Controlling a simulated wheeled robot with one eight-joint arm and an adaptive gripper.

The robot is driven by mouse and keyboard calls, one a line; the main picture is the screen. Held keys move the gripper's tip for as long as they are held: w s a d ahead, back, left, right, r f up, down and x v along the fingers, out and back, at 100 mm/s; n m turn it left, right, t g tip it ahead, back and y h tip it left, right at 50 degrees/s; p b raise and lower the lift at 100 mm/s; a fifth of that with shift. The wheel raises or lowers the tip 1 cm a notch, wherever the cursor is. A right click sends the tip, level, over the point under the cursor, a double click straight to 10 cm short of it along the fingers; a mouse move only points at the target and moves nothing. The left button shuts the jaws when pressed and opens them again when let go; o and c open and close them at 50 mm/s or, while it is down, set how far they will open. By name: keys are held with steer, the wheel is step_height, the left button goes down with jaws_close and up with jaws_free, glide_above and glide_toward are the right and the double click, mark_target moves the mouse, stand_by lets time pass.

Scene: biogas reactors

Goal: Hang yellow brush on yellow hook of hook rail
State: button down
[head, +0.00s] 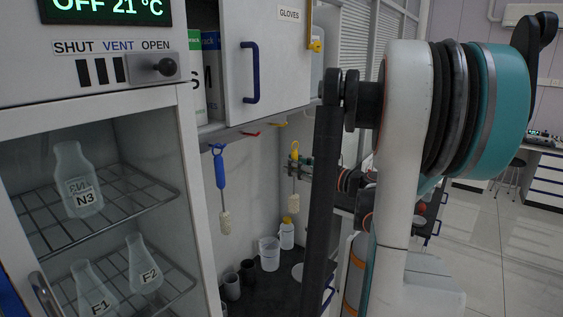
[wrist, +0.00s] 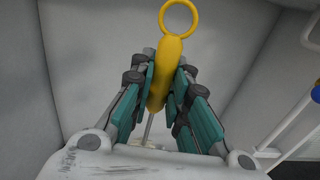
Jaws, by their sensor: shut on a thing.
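The yellow brush (wrist: 164,70) is upright in the wrist view, with its ring at the top. My gripper (wrist: 162,92) is shut on its handle, teal pads on both sides; the lower end is mostly hidden by the gripper. In the head view the yellow brush (head: 295,150) hangs down from my gripper (head: 296,166), its pale bristles lowest. The yellow hook (head: 278,124) of the hook rail (head: 238,133) shows under the cabinet, above and left of the brush ring. The ring appears apart from the hook.
A blue brush (head: 221,170) hangs on the rail's left, with a red hook (head: 250,134) between. Below stand a white bucket (head: 269,254), a yellow-capped bottle (head: 287,234) and dark cups (head: 231,287). The incubator (head: 190,200) with flasks is at left. The cabinet (head: 280,75) is above.

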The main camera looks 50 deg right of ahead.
steer(key=s+a+r+h+p, duration=0.1)
steer(key=s+a+r+p, duration=0.2)
steer(key=s+r+p, duration=0.4)
steer(key=w+f+b, duration=0.1)
steer(key=w+b, duration=0.1)
steer(key=w, duration=0.8)
steer(key=shift+a+f+m, duration=0.15)
steer(key=shift+m, duration=0.25)
stand_by(0.6)
steer(key=shift+w, duration=0.15)
stand_by(0.5)
steer(key=c, duration=1.5)
jaws_free()
steer(key=shift+o, duration=0.2)
